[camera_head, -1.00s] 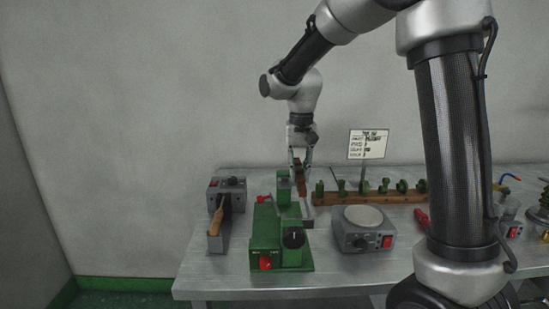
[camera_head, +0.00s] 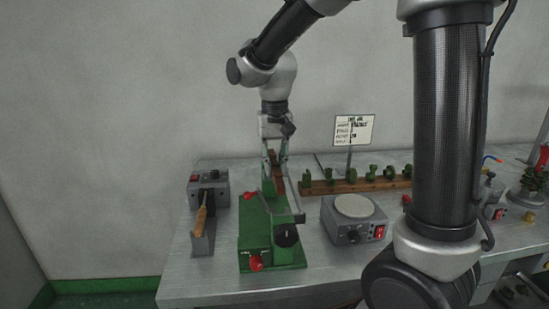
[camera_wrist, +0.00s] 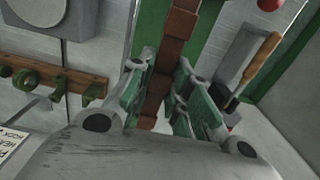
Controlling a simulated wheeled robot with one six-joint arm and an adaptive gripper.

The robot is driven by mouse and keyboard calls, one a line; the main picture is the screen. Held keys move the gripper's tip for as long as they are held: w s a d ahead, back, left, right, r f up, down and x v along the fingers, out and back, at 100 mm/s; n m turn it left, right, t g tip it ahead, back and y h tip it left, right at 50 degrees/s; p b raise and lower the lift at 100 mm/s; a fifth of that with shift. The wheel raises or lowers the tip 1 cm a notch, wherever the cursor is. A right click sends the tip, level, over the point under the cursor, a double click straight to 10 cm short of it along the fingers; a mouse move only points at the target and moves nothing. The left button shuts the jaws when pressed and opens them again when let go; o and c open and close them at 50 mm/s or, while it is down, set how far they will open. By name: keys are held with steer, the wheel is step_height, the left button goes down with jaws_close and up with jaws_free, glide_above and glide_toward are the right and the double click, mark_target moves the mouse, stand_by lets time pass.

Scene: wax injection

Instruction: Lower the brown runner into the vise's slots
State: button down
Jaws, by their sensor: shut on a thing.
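The brown runner (camera_wrist: 172,55) is a long, stepped brown strip held between the fingers of my gripper (camera_wrist: 163,95). In the head view, my gripper (camera_head: 276,150) points down over the back part of the green vise (camera_head: 255,226), with the runner (camera_head: 278,165) partly hidden by the fingers. The vise has red knobs, a black dial and a grey metal bracket. In the wrist view the runner extends over the green body of the vise (camera_wrist: 208,35). I cannot tell whether the runner touches the slots, which are not clearly visible.
A grey box (camera_head: 208,184) with a wooden-handled tool (camera_head: 201,213) stands left of the vise. A grey device with a round plate (camera_head: 353,207) stands to the right. Behind it is a wooden rack (camera_head: 335,187) with several green pieces and a sign (camera_head: 354,130).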

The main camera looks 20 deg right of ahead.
mark_target(275, 163)
steer(key=shift+f, duration=1.75)
steer(key=shift+f, duration=1.55)
steer(key=c, duration=1.3)
jaws_free()
steer(key=shift+o, duration=0.2)
step_height(275, 163, up, 12)
